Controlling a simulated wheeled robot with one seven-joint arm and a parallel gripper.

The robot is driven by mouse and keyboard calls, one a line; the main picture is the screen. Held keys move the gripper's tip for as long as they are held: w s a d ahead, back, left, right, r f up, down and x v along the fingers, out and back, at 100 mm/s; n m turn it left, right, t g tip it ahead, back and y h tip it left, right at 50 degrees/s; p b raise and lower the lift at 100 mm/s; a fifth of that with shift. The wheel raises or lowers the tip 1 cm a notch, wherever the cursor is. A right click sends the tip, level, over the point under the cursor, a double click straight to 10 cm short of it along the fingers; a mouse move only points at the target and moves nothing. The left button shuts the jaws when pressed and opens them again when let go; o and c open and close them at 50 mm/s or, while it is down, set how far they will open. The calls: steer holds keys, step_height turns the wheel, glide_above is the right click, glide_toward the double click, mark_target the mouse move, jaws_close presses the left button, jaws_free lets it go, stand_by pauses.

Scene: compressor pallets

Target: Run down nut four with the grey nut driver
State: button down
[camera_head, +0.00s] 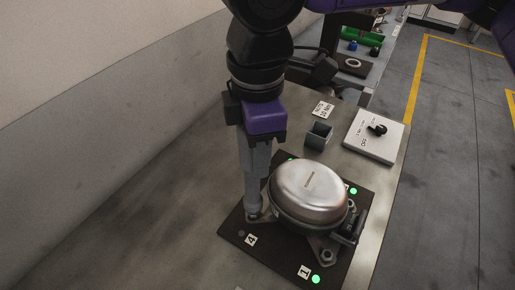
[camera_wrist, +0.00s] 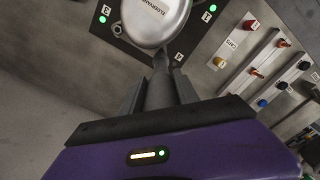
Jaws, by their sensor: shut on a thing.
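My gripper (camera_head: 256,168) is shut on the grey nut driver (camera_head: 253,200), which stands upright below it. The driver's lower end is down at the compressor's foot beside the label 4 (camera_head: 251,239); nut four is hidden under it. The silver compressor (camera_head: 310,188) sits on a dark pallet plate (camera_head: 270,252). In the wrist view the driver (camera_wrist: 160,85) runs between my fingers towards the foot near label 4 (camera_wrist: 178,57). The lamp (camera_head: 241,233) by label 4 is dark. Green lamps are lit by label 1 (camera_head: 304,271) and at the other two corners.
A grey square holder (camera_head: 319,135) stands behind the compressor, next to a printed card (camera_head: 323,109). A white panel with a black knob (camera_head: 376,130) lies to the right. A green bin (camera_head: 362,37) is farther back. The bench is clear at left.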

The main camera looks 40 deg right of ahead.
steer(key=shift+f+b, duration=1.1)
steer(key=shift+f, duration=1.05)
stand_by(3.8)
steer(key=shift+r, duration=0.1)
steer(key=shift+r+p, duration=2.5)
steer(key=shift+p, duration=0.1)
